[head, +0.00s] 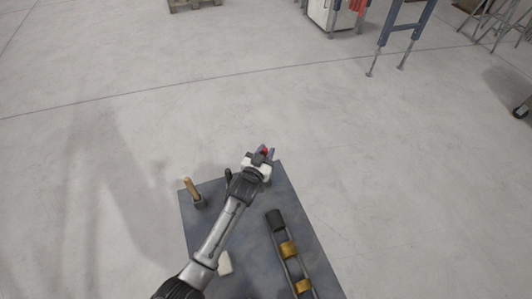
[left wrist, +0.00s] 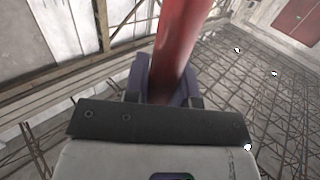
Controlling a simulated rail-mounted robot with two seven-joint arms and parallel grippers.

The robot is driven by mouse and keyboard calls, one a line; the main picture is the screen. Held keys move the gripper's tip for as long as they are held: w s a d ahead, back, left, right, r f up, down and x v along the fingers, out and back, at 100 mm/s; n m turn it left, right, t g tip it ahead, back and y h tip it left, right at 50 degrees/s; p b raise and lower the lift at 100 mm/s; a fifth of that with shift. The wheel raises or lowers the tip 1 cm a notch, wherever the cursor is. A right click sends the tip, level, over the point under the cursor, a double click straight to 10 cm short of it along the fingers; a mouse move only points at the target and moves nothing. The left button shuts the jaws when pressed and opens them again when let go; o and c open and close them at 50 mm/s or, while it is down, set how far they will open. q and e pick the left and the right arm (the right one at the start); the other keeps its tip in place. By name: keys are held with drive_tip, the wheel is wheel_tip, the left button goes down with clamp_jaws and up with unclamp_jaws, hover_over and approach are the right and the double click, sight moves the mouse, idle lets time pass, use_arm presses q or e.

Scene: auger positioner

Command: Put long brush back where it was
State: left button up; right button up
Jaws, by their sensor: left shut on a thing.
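My left gripper (head: 265,155) is over the far edge of the grey-blue table. It is shut on a red rod-like thing, of which only a small red part shows in the head view. In the left wrist view the red rod (left wrist: 183,45) stands between the two bluish fingers and runs up out of the picture. It may be the long brush; no bristles show. A wooden-handled tool (head: 191,188) stands in a dark cup (head: 199,202) at the table's far left corner. My right gripper is not in view.
The table (head: 310,235) also bears a device with a dark end and gold rollers (head: 288,249) at the right. A small white block (head: 225,263) lies beside my left arm. A dark upright piece (head: 228,177) stands near my gripper.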

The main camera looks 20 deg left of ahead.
use_arm(q)
drive_tip(key=shift+f, duration=0.15)
drive_tip(key=o, duration=0.5)
drive_tip(key=shift+c, duration=0.2)
drive_tip(key=o, duration=0.5)
drive_tip(key=shift+c, duration=0.2)
drive_tip(key=shift+r, duration=0.25)
drive_tip(key=s+p, duration=0.2)
drive_tip(key=s, duration=1)
drive_tip(key=shift+a+r, duration=0.2)
drive_tip(key=shift+a, duration=0.25)
